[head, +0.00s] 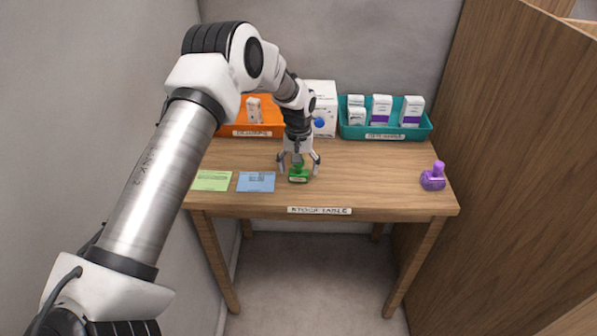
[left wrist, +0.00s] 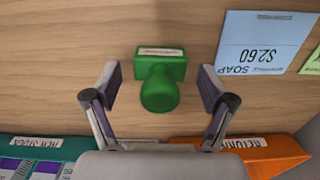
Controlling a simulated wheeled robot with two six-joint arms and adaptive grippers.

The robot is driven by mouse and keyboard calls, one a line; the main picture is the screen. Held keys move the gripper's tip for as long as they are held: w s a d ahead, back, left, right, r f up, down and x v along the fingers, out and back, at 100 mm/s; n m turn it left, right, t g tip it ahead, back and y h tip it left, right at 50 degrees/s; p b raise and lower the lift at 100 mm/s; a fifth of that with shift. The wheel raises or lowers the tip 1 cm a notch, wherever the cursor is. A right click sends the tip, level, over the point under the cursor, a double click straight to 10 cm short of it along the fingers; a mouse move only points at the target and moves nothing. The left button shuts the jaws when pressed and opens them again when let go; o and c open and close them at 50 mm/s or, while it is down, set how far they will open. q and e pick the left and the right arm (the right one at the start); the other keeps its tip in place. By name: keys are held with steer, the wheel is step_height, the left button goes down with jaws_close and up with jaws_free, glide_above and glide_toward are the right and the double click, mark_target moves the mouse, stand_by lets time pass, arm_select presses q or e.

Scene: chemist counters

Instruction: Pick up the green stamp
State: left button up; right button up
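The green stamp (head: 298,173) stands upright on the wooden table, right of the blue card. In the left wrist view the green stamp (left wrist: 160,82) sits between my open fingers, with its round knob toward the camera and a pale label on its base. My left gripper (head: 298,168) is above and around the stamp, pointing down. Its fingers (left wrist: 160,88) are apart, with a gap to the stamp on both sides. My right gripper is not in view.
A purple stamp (head: 433,177) stands at the table's right. A green card (head: 212,180) and blue card (head: 256,182) lie left. An orange tray (head: 262,129), a white box (head: 322,97) and a teal tray (head: 425,129) with boxes line the back. A wooden partition (head: 510,130) stands right.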

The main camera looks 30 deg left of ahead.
arm_select(q)
steer(key=shift+s, duration=0.1)
steer(key=c, duration=1.1)
jaws_close()
steer(key=shift+s+f, duration=0.1)
steer(key=shift+w+r+b, duration=0.2)
steer(key=shift+r+b, duration=0.15)
steer(key=shift+r, duration=0.3)
steer(key=shift+s+d+r+b, duration=0.15)
steer(key=shift+r, duration=0.3)
steer(key=shift+s+d+r+b, duration=0.15)
steer(key=shift+r, duration=0.3)
steer(key=s+d+r+b, duration=0.2)
steer(key=s+d, duration=0.8)
steer(key=s, duration=0.1)
steer(key=shift+d, duration=0.15)
